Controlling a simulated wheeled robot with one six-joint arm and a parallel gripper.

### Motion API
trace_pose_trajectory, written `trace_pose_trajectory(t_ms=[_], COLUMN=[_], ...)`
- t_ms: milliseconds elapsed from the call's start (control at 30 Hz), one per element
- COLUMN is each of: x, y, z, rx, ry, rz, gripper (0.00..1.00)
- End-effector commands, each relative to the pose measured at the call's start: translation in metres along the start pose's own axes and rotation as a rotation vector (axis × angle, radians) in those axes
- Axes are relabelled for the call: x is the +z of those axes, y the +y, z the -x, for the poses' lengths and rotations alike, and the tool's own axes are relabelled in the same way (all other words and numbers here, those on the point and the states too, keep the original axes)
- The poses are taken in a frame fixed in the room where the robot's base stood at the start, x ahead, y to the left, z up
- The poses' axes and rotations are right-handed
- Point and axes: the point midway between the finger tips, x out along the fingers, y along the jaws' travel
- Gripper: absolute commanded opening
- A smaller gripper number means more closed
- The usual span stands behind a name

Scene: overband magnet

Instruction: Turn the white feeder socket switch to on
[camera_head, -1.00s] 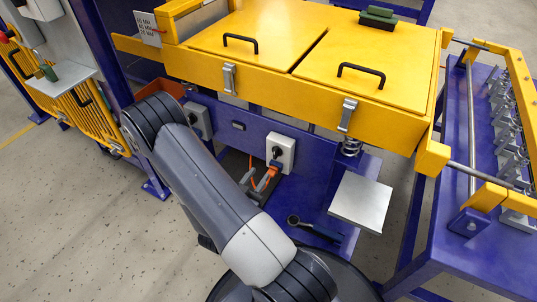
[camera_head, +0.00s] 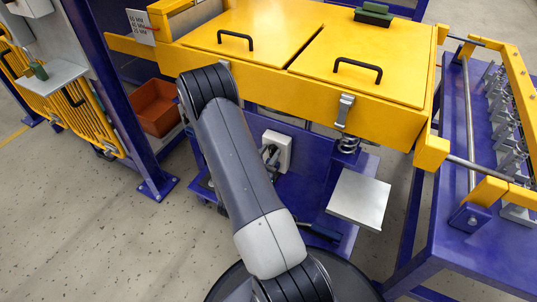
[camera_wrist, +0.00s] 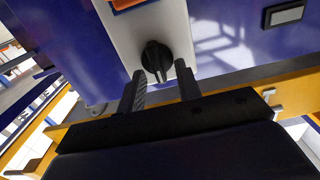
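The white socket box (camera_head: 278,145) is on the blue panel under the yellow hopper. In the wrist view the box (camera_wrist: 122,30) fills the upper middle, with a black rotary knob (camera_wrist: 156,58) on its face. The knob's grip ridge runs roughly up and down in that view. My gripper (camera_wrist: 160,87) is open and empty. Its two dark fingers point at the box, one on each side just below the knob in the picture; contact cannot be told. In the head view my gripper (camera_head: 269,155) partly covers the box's front. An orange part (camera_wrist: 128,4) shows at the box's edge.
The yellow hopper (camera_head: 300,80) with two handled lids overhangs the panel. A grey square plate (camera_head: 358,199) is to the right. A blue post (camera_head: 120,110) and an orange-brown bin (camera_head: 155,106) are to the left. A small framed plate (camera_wrist: 284,15) is beside the box.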

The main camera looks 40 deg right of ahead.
Motion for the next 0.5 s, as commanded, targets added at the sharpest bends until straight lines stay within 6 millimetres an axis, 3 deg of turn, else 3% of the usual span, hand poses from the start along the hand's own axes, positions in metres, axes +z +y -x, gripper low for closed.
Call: trace_pose_trajectory(t_ms=[167, 500], x=[-0.0002, -0.0001], y=[-0.0001, -0.0001], z=[0.0, 0.0002], rx=[0.0, 0.0], ry=[0.0, 0.0], rz=[0.0, -0.001], gripper=[0.33, 0.05])
